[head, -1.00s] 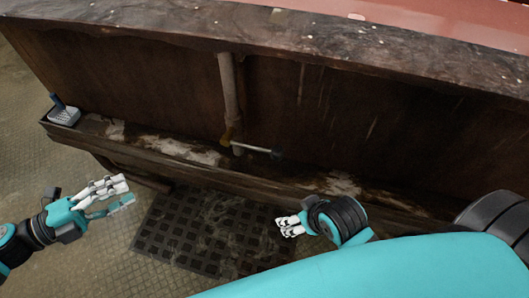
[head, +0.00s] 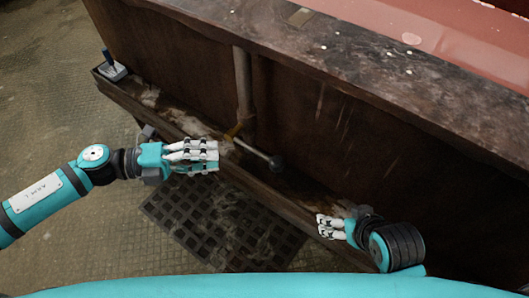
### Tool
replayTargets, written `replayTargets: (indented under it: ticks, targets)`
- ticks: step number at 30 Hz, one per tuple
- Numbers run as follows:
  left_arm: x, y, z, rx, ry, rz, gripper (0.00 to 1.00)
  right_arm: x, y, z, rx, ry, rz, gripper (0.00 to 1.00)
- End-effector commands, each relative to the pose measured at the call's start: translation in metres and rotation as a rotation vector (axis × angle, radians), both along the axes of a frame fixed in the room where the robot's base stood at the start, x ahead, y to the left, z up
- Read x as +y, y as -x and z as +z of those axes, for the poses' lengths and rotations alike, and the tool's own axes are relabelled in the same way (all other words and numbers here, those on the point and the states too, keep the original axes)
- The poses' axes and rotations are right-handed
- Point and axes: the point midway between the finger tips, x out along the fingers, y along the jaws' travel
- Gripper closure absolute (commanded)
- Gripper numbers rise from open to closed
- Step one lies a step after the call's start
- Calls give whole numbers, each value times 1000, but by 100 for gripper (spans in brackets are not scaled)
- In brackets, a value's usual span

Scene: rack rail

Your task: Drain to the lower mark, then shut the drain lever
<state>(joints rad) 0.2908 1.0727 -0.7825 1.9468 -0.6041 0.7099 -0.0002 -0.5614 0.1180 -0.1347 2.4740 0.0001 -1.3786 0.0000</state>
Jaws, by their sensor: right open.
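The drain lever (head: 258,152) is a pale rod with a dark round knob, sticking out to the right from the foot of a vertical pipe (head: 243,80). A brass-coloured fitting sits where they meet. My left gripper (head: 217,156) is in front of the trough, left of the lever and apart from it as far as I can tell; its fingers lie close together and their opening cannot be made out. My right gripper (head: 325,226) is open and empty by the trough's front edge, right of and below the knob. No lower mark can be made out.
A dark wooden trough (head: 290,203) with whitish stains runs along the panel's foot. A small grey box with a blue stick (head: 113,70) stands at its left end. A dark floor grate (head: 215,222) lies in front. Reddish liquid (head: 430,40) shows behind the worn top ledge.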

Motion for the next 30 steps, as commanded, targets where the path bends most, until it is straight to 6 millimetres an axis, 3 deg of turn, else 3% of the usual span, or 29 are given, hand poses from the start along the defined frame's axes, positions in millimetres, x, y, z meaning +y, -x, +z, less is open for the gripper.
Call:
replayTargets:
  ticks: [9, 15, 21, 30]
  targets:
    - [-70, -10, -8, -3, 4, -4, 66, 2, -7, 2, -33, -6, 2, 12]
    - [-101, -15, -13, 0, 2, -1, 66, 2, -9, 3, -44, -8, 3, 12]
    - [-115, -17, -15, 0, 1, 0, 66, 3, -9, 4, -48, -8, 4, 12]
    - [-116, -17, -16, 1, 0, 1, 67, 3, -10, 4, -48, -9, 4, 12]
